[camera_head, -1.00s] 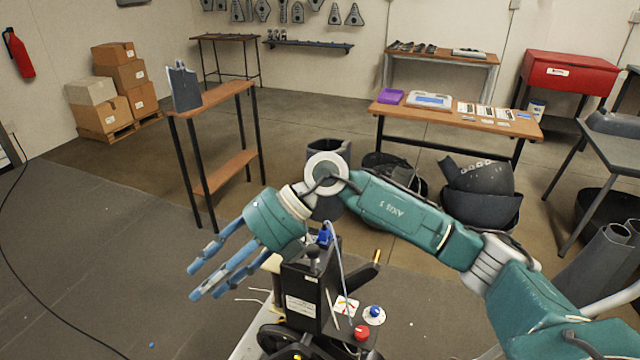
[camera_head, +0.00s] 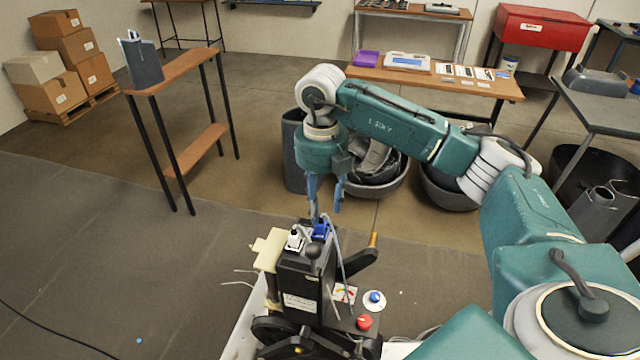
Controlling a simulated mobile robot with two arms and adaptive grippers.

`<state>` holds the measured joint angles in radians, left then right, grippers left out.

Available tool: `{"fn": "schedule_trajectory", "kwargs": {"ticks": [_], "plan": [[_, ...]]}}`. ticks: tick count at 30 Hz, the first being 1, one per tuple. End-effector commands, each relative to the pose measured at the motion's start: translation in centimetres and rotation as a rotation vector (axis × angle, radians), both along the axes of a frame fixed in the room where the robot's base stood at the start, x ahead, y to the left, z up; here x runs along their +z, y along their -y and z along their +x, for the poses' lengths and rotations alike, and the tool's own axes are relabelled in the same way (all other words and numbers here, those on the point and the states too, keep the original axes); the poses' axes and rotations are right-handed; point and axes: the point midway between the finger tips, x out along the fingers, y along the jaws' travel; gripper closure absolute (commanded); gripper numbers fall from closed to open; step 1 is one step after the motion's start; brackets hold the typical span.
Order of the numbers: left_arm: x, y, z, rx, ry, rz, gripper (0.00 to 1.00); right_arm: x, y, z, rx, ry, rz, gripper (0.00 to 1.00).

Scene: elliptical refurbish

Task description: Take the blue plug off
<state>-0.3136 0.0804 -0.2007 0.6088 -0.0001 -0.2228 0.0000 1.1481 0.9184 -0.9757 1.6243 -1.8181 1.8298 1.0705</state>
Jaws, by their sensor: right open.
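The blue plug (camera_head: 320,231) sits on top of the black box-shaped device (camera_head: 300,283), beside a white plug (camera_head: 295,238) and a black knob. A pale cable runs down from near the blue plug along the device's right side. My right gripper (camera_head: 325,217) points down just above the blue plug, with its blue fingers apart. One finger is close above the plug; I cannot tell whether it touches it. My left gripper is not in view.
A red button (camera_head: 364,322) and a blue knob (camera_head: 375,297) are right of the device. A narrow wooden shelf (camera_head: 180,70) stands at left. Dark bins (camera_head: 370,180) stand behind my right arm. The floor at left is mostly clear.

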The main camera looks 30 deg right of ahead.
Motion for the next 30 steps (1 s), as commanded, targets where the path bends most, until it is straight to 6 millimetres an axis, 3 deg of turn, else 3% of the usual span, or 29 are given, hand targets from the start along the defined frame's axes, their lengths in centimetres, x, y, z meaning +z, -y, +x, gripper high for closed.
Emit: {"fn": "schedule_trajectory", "kwargs": {"ticks": [6, 10, 20, 22, 27, 30], "plan": [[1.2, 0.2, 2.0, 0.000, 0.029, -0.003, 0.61, -3.3, 0.0, 0.0, 0.001, -0.002, 0.000, 0.57], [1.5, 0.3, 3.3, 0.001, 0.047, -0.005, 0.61, -4.4, 0.0, 0.0, 0.001, -0.001, 0.002, 0.57], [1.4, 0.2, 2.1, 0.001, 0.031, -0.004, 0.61, -4.9, 0.0, 0.0, 0.001, 0.001, 0.002, 0.57], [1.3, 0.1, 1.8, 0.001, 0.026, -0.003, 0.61, -4.9, -0.1, 0.0, 0.001, 0.001, 0.002, 0.65], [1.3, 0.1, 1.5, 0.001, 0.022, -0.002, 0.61, -4.9, -0.1, 0.0, 0.001, 0.001, 0.002, 0.99], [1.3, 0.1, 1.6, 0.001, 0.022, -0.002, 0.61, -4.9, 0.0, 0.0, 0.001, 0.000, 0.001, 1.00]]}}
